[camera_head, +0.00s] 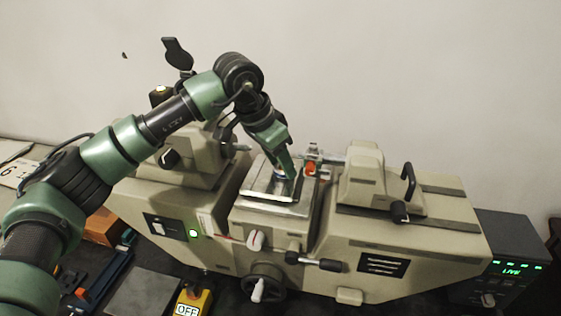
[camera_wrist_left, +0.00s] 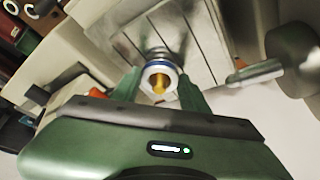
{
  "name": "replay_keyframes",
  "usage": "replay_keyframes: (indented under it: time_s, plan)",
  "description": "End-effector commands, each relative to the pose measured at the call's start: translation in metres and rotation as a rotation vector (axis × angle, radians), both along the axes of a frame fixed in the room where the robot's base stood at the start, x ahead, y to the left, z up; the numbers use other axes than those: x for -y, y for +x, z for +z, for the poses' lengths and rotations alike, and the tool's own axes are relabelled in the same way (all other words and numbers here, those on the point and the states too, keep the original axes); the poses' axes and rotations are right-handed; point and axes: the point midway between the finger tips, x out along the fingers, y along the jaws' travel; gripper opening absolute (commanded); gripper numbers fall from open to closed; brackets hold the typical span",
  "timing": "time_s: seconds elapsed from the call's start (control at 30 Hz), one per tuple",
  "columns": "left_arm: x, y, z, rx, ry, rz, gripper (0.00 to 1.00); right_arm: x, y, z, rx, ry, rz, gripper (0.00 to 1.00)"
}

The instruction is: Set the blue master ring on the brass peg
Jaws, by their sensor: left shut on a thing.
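The blue master ring (camera_wrist_left: 161,67) shows in the left wrist view as a pale ring with a blue band, between the fingers of my left gripper (camera_wrist_left: 160,86). The fingers are shut on its sides. The brass peg (camera_wrist_left: 158,84) shows through the ring's hole; I cannot tell how far the ring is down over it. In the head view my left gripper (camera_head: 284,172) points down, low over the metal table in the middle of the machine, and mostly hides the ring and peg. My right gripper is not in view.
The slotted metal table (camera_head: 258,185) lies between the machine's two beige heads, the right one (camera_head: 366,180) close by. A small fixture with an orange-red part (camera_head: 311,168) stands just right of my gripper. A yellow switch box (camera_head: 193,300) and a display unit (camera_head: 508,270) stand in front and right.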

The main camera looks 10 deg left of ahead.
Motion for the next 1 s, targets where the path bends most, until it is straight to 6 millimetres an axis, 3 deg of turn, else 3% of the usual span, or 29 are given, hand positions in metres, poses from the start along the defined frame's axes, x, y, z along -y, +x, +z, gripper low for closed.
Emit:
replay_keyframes:
  time_s: [0.27,0.3,0.37,0.77,1.0]
  plan:
    - [0.000,0.000,-0.003,0.001,-0.001,0.000,0.00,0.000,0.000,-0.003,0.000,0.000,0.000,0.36]
    - [0.000,0.000,-0.002,0.002,-0.001,0.000,0.55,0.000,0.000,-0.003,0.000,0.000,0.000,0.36]
    - [0.000,0.000,-0.002,0.001,-0.001,0.000,0.70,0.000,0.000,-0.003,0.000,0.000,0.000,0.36]
    - [0.000,0.000,-0.002,0.000,0.000,0.000,0.70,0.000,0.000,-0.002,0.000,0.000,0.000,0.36]
    - [0.000,0.000,0.012,0.001,0.001,0.000,0.70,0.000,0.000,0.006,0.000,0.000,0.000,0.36]
